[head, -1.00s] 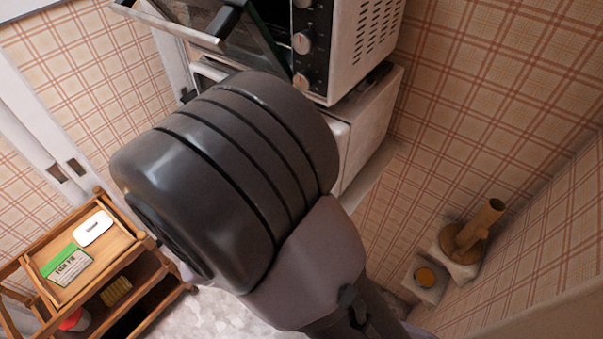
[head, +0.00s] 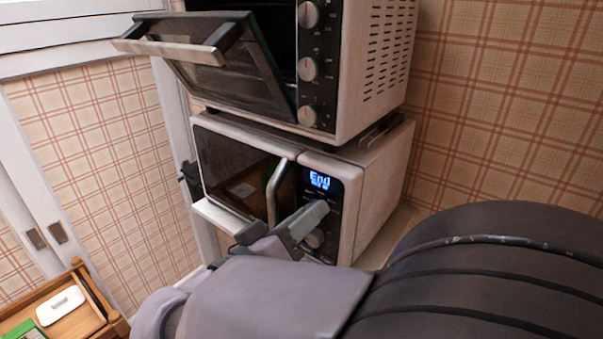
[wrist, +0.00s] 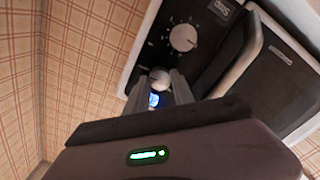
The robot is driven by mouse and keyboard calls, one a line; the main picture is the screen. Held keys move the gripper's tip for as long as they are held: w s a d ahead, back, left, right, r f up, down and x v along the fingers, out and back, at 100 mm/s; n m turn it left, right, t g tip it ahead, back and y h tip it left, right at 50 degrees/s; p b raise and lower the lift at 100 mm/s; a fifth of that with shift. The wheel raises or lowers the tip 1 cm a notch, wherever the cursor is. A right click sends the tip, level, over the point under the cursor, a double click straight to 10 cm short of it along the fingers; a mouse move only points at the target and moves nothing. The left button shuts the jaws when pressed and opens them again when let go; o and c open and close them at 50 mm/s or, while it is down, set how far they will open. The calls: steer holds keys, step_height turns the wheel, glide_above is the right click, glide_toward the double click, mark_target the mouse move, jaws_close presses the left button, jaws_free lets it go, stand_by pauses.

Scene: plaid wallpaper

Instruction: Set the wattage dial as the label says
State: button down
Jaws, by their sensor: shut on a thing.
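The microwave (head: 385,180) stands under the oven with its door shut. Its black panel has a blue lit display (head: 319,180) that seems to read "End". My gripper (head: 312,212) is at this panel, just below the display. In the wrist view my fingers (wrist: 158,84) are closed around a small round silver knob (wrist: 160,76). A larger silver dial (wrist: 183,38) with marks around it sits beyond that knob, apart from my fingers. It shows partly under my gripper in the head view (head: 314,239). The label and the dial's exact setting cannot be read.
The oven (head: 380,60) above has its door (head: 205,50) hanging open over the microwave's left part. The microwave's handle (head: 275,192) is close left of my gripper. A wooden trolley (head: 85,325) with a white item (head: 60,305) and a green card (head: 22,330) stands lower left.

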steer(key=shift+f+m+b, duration=0.1)
steer(key=shift+m+b, duration=0.4)
steer(key=shift+b, duration=0.2)
steer(key=c, duration=1.1)
jaws_free()
steer(key=p+v, duration=0.5)
steer(key=v, duration=1.2)
steer(key=shift+s+a+p, duration=0.2)
steer(key=shift+p, duration=0.15)
